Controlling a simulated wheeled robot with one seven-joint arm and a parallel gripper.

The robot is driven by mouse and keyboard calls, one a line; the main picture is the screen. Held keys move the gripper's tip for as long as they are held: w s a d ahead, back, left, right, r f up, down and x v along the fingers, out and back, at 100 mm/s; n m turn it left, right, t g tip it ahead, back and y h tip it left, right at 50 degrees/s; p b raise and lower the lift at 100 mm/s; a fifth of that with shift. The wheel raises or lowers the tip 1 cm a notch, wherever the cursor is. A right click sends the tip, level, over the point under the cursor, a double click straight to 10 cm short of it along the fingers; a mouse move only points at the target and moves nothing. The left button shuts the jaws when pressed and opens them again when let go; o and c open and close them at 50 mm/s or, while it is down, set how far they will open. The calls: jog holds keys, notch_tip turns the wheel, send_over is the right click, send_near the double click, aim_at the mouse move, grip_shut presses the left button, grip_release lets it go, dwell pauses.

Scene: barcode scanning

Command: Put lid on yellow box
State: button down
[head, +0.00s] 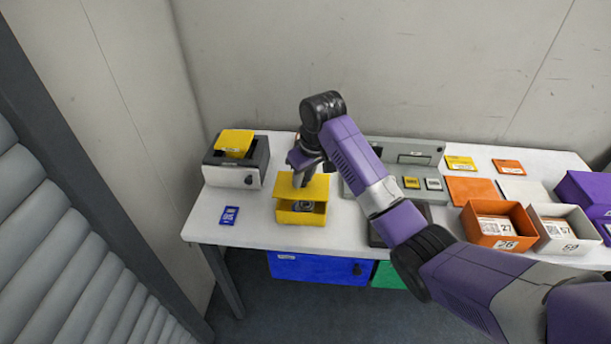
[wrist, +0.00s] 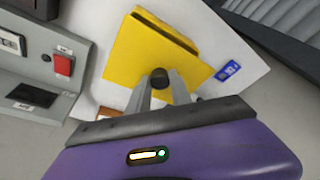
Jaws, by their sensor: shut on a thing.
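The yellow box (head: 301,217) stands near the table's front edge in the head view, with a round grey item visible inside. A flat yellow lid (head: 318,187) is over the box, with a gap below it at the front. My gripper (head: 303,180) points down at the lid from above. In the wrist view, my gripper (wrist: 160,92) is shut on the dark knob of the lid (wrist: 130,62). A dark gap separates the lid from a strip of the box (wrist: 172,22) at the upper edge. I cannot tell whether lid and box touch.
A blue card (head: 229,215) lies left of the box. A black-and-grey device (head: 249,179) with a yellow piece (head: 235,140) stands behind left. A grey panel (head: 400,155) is behind; an orange bin (head: 497,224) and white bin (head: 560,228) stand right.

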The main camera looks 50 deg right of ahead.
aim_at(305, 187)
jog(key=shift+f+b, duration=1.6)
jog(key=shift+f, duration=1.1)
jog(key=shift+f+p, duration=0.2)
jog(key=shift+p, duration=0.7)
dwell(0.4)
jog(key=c, duration=1.1)
grip_release()
jog(key=shift+o, duration=0.5)
jog(key=o, duration=0.4)
